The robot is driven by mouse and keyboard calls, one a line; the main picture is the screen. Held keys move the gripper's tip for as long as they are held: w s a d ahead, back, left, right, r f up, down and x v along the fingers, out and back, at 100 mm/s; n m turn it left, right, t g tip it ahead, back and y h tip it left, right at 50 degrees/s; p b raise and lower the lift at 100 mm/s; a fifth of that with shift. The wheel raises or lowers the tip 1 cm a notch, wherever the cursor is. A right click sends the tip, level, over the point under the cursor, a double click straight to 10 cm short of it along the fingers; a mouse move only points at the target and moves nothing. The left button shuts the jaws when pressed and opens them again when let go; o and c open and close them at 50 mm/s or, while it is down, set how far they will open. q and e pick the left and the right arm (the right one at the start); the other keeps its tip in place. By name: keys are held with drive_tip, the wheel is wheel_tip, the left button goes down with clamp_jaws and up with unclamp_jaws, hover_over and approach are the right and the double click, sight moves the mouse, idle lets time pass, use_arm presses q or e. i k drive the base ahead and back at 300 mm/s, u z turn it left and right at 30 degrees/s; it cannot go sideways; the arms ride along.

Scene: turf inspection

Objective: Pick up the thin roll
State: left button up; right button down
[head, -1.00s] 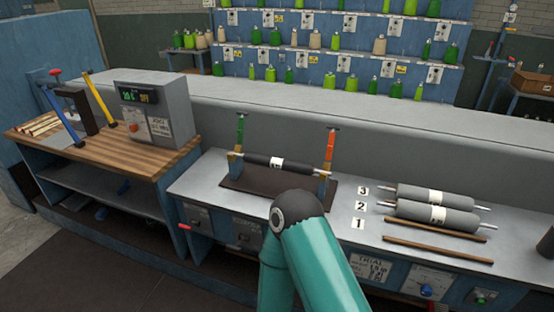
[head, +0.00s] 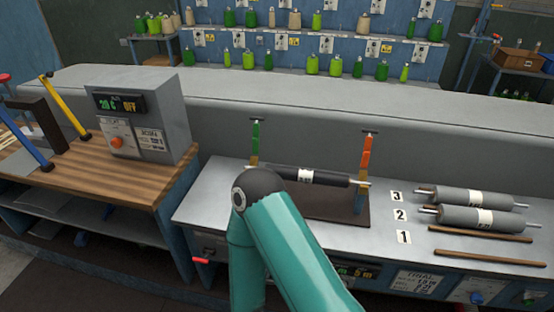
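The thin roll (head: 330,179) is dark with a white label. It lies level across a stand with a green post (head: 255,137) at left and an orange post (head: 366,150) at right, above a dark base plate (head: 345,209). My teal arm with a dark joint rises in front of the stand and hides part of the roll's left end and the base. No gripper fingers show in the head view.
Two thicker grey rolls (head: 466,196) (head: 460,217) lie at labels 3 and 2 on the bench (head: 215,190). Wooden rails (head: 470,245) lie by label 1. A control box (head: 145,115) stands on the wooden table at left. A grey ledge runs behind.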

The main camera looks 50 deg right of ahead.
sight(327, 178)
drive_tip(key=u, duration=0.65)
drive_tip(key=i, duration=0.4)
drive_tip(key=z, duration=3.1)
drive_tip(key=k, duration=0.9)
drive_tip(key=z, duration=0.2)
drive_tip(key=i, duration=0.9)
drive_tip(key=u, duration=0.1)
